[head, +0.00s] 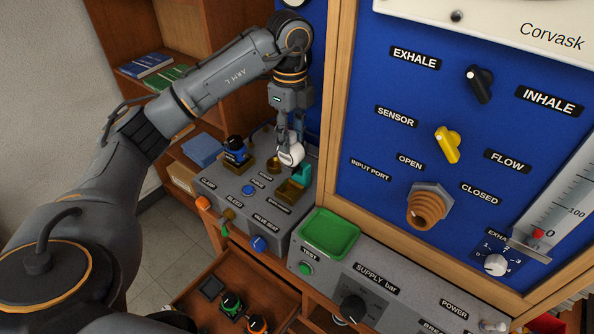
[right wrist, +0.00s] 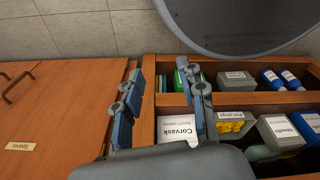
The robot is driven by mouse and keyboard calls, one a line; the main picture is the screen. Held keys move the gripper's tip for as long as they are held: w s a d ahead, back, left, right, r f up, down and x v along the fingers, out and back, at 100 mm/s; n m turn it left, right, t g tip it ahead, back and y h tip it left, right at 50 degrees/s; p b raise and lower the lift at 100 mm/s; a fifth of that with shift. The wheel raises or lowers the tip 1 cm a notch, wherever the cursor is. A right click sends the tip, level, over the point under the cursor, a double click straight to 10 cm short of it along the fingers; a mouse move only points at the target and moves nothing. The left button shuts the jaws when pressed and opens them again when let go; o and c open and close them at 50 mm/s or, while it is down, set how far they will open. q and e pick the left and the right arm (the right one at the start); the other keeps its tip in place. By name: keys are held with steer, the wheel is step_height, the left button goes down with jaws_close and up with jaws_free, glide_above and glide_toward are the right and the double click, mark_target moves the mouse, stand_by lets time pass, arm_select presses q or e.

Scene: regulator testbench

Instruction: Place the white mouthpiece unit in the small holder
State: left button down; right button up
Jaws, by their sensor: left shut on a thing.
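The white mouthpiece unit (head: 291,155) is in the head view, between the fingertips of my left gripper (head: 292,140). The gripper is shut on it, pointing down, and holds it over the grey fixture box. Brass-coloured holders are on the box top: a small round one (head: 273,166) just left of the unit and a larger square one (head: 289,193) below it in the picture. I cannot tell the unit's exact height above them. My right gripper (right wrist: 160,102) is open and empty in the right wrist view, above wooden furniture.
The grey box (head: 240,205) also carries a blue-topped part (head: 236,150) in a holder and a teal piece (head: 302,174). A green tray (head: 329,234) sits to its right, beside the blue panel (head: 380,80). The right wrist view shows compartments with boxes and blue bottles (right wrist: 271,79).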

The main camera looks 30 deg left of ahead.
mark_target(290, 161)
arm_select(q)
steer(key=f, duration=0.2)
steer(key=s+f+p, duration=0.1)
steer(key=f, duration=0.1)
steer(key=shift+f, duration=0.15)
step_height(290, 161, down, 2)
steer(key=shift+w+f+p, duration=0.15)
steer(key=shift+f+p, duration=0.1)
steer(key=shift+p, duration=0.45)
steer(key=shift+f, duration=0.55)
steer(key=c, duration=1.2)
jaws_free()
steer(key=o, duration=0.3)
steer(key=shift+r, duration=0.4)
step_height(290, 161, up, 7)
steer(key=b, duration=0.3)
steer(key=shift+f, duration=0.1)
step_height(290, 161, up, 3)
steer(key=shift+r, duration=0.85)
arm_select(e)
steer(key=shift+s+f, duration=0.1)
steer(key=shift+s, duration=1.55)
